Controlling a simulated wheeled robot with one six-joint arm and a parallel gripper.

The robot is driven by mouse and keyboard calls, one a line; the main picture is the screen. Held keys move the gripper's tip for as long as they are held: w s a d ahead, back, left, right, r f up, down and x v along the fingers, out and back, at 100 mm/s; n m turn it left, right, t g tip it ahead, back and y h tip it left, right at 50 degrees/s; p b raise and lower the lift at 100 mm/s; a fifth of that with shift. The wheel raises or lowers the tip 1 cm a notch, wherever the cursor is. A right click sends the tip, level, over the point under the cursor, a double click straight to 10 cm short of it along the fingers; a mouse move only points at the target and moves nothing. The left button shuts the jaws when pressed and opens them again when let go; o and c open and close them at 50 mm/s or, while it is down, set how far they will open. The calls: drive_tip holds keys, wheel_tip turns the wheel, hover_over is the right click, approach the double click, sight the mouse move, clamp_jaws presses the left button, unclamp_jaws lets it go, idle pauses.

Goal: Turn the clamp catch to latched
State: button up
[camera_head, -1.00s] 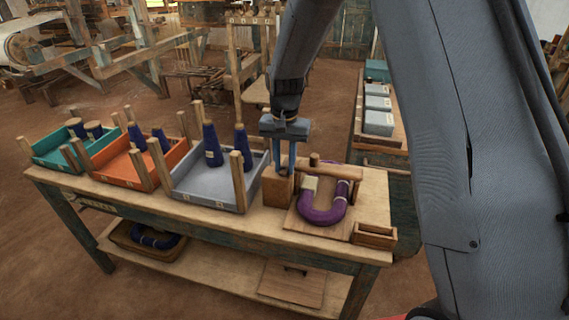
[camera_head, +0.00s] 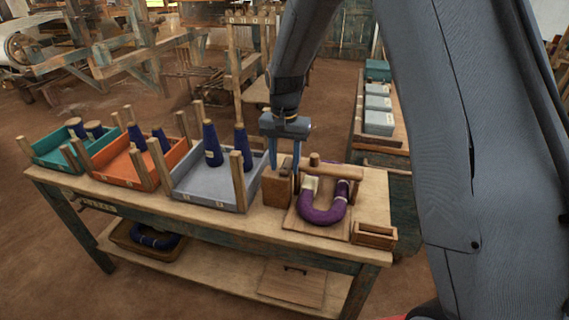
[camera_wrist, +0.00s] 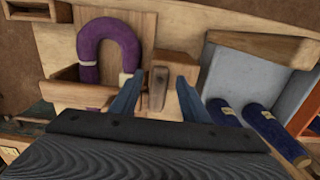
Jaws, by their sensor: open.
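The clamp catch (camera_wrist: 157,88) is a small wooden lever on a wooden block (camera_wrist: 172,66). The block (camera_head: 275,190) stands on the bench between the grey tray and the clamp board. My gripper (camera_head: 284,174) points down over the block with its blue fingers apart. In the wrist view the fingers (camera_wrist: 160,79) lie on either side of the catch, with gaps between. In the head view the catch is small and partly hidden by the fingers. A purple U-shaped hank (camera_head: 323,212) lies on the board, with a wooden clamp bar (camera_head: 335,172) across its back.
The grey tray (camera_head: 208,199) with upright posts and blue cones stands close left of the block. Orange (camera_head: 115,176) and teal (camera_head: 52,162) trays stand beyond. A small wooden box (camera_head: 374,236) sits at the bench's right front. Bare bench top (camera_head: 250,222) shows along the front edge.

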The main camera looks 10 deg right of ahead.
sight(285, 168)
wheel_tip(285, 168, up, 8)
drive_tip(key=shift+f+b, duration=0.25)
drive_tip(key=shift+b, duration=0.7)
